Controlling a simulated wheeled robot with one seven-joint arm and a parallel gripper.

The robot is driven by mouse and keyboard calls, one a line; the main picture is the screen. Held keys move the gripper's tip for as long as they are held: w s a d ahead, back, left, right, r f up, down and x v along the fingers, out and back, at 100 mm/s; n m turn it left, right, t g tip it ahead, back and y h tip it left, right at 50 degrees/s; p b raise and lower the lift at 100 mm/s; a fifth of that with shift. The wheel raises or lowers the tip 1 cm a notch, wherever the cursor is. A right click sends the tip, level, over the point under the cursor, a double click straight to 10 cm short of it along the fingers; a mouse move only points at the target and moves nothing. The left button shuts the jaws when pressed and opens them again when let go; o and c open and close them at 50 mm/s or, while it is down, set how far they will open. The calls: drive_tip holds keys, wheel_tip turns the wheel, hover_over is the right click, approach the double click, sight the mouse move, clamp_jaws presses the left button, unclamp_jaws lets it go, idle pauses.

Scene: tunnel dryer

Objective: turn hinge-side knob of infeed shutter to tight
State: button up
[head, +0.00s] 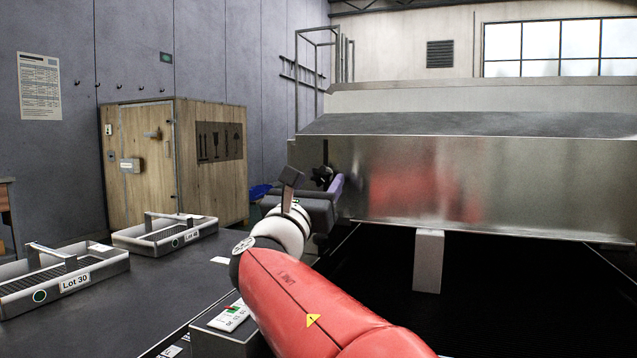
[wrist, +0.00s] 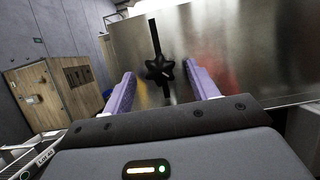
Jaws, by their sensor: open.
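The knob (wrist: 160,69) is black and star-shaped, at the left end of the shiny metal shutter (head: 480,185). A dark upright slot runs above it in the wrist view. In the head view the knob (head: 322,176) shows just above and behind my gripper (head: 337,184). My gripper is open, and its two purple fingers appear on either side of the knob in the wrist view (wrist: 162,74). A gap shows between each finger and the knob. I cannot tell whether the fingertips reach as deep as the knob. Any tightness mark is not readable.
A wooden crate (head: 212,160) stands against the left wall. Two trays, Lot 30 (head: 80,292) and another lot tray (head: 165,240), sit on the dark table (head: 140,300) at left. A pale post (head: 428,262) stands below the shutter. A metal railing (head: 320,95) rises behind.

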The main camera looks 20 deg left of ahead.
drive_tip(key=shift+w, duration=0.1)
drive_tip(key=c, duration=1)
drive_tip(key=shift+m+h, duration=0.4)
